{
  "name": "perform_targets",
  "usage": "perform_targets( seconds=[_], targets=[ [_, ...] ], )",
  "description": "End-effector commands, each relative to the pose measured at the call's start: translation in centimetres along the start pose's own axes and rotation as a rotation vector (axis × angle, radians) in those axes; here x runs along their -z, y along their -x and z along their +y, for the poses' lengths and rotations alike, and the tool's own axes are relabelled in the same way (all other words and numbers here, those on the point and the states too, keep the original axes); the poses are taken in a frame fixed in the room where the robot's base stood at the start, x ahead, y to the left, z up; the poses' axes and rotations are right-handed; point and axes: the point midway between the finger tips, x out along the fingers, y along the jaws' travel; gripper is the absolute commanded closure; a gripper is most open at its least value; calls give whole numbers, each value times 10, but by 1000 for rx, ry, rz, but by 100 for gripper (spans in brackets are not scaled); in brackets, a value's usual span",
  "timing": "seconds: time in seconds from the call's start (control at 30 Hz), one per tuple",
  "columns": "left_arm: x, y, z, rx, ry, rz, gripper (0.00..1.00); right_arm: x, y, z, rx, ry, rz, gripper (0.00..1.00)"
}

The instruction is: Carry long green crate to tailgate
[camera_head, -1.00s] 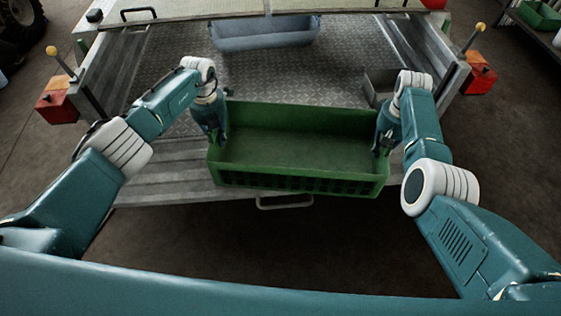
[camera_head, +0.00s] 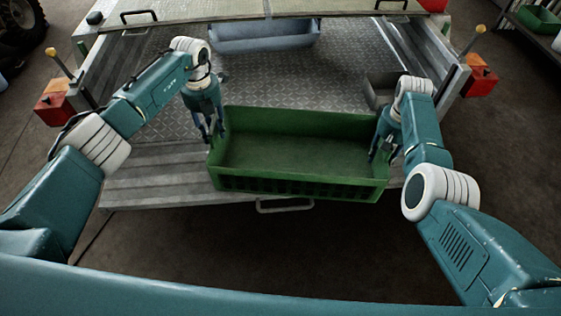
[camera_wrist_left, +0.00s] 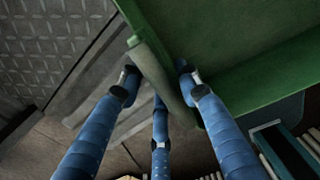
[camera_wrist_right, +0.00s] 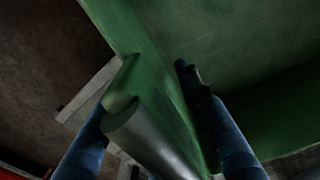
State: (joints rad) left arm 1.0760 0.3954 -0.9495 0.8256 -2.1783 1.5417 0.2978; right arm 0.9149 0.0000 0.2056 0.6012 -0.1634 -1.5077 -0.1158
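The long green crate (camera_head: 298,189) sits upright and empty over the ribbed metal tailgate (camera_head: 150,180); its base contact is hidden. My left gripper (camera_head: 213,135) is at the crate's left end, fingers spread. In the left wrist view the fingers (camera_wrist_left: 157,82) straddle the end wall's rim (camera_wrist_left: 160,70) with visible gaps. My right gripper (camera_head: 383,153) is at the right end. In the right wrist view its fingers (camera_wrist_right: 145,100) stand apart on both sides of the end wall (camera_wrist_right: 152,75). Both grippers are open.
A grey-blue crate (camera_head: 265,42) stands further back on the diamond-plate bed (camera_head: 290,80). A grey box (camera_head: 382,87) is just behind the green crate's right end. Red boxes with yellow-knobbed levers flank the bed (camera_head: 55,103) (camera_head: 480,78). A handle (camera_head: 285,208) hangs at the tailgate's front edge.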

Motion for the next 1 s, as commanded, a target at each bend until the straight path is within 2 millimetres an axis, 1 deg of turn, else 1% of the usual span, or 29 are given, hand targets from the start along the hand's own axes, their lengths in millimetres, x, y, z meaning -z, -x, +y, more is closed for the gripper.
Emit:
perform_targets(
  seconds=[0.03, 0.2, 0.3, 0.37, 0.47, 0.57, 0.8, 0.9, 1.0],
  targets=[
    [-1, 12, 1, -1, -2, -4, 66, 0, 0, 0, 0, 0, 0, 66],
    [0, 39, 1, -2, 0, -1, 66, 0, 0, 0, 0, 0, 0, 66],
    [0, 48, 1, -2, 1, -1, 66, 0, 0, 0, 0, 0, 0, 66],
    [0, 51, 2, -2, 1, 0, 66, 0, 1, 0, 0, 0, 1, 66],
    [0, 53, 1, -2, 2, 2, 66, 1, 8, 0, 0, 0, 4, 66],
    [0, 53, 1, -2, 1, 2, 66, 2, 22, 0, 0, 0, 4, 66],
    [0, 53, 1, -2, 1, 1, 66, 2, 75, 0, 0, 1, 5, 66],
    [0, 52, 1, -1, 1, 1, 66, 1, 93, 0, 0, 1, 4, 66],
    [0, 52, 1, -1, 1, 1, 66, 1, 107, 0, 0, 1, 2, 66]
  ],
)
